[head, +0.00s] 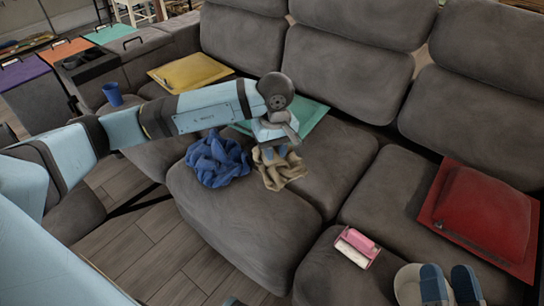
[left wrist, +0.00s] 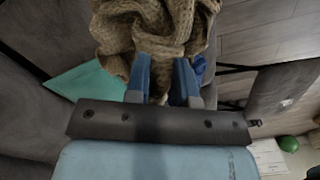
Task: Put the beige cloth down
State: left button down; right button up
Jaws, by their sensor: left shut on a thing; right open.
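In the left wrist view the cloth (left wrist: 155,30) bunches between and beyond the blue fingers of the gripper (left wrist: 162,85). Whether the cloth's underside rests on the seat is hard to tell.
A crumpled blue cloth (head: 217,161) lies just left of the beige one. A teal cushion (head: 313,112) is behind my left gripper. A pink and white object (head: 356,247) and a red cushion (head: 480,215) are on the right seats. A yellow cushion (head: 190,72) and blue cup (head: 113,94) are left.

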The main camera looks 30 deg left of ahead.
pick_arm(q)
jog(key=shift+s+a+f+n, duration=0.15)
jog(key=shift+s+n, duration=0.15)
jog(key=shift+n, duration=0.2)
jog(key=shift+s+a+f, duration=0.1)
jog(key=shift+f, duration=0.15)
jog(key=shift+n, duration=0.3)
jog(key=shift+f+b, duration=3.1)
jog(key=shift+f, duration=6.6)
pick_arm(e)
notch_tip(320, 180, down, 9)
jog(key=g, duration=0.3)
jog(key=shift+w+a+n+g, duration=0.15)
jog(key=shift+a+n+g, duration=0.15)
jog(key=shift+a+n, duration=0.1)
pick_arm(q)
jog(key=shift+f, duration=0.1)
jog(key=shift+f, duration=0.15)
jog(key=c, duration=1)
grip_release()
pick_arm(e)
jog(key=shift+f, duration=0.1)
pick_arm(q)
jog(key=shift+r, duration=0.2)
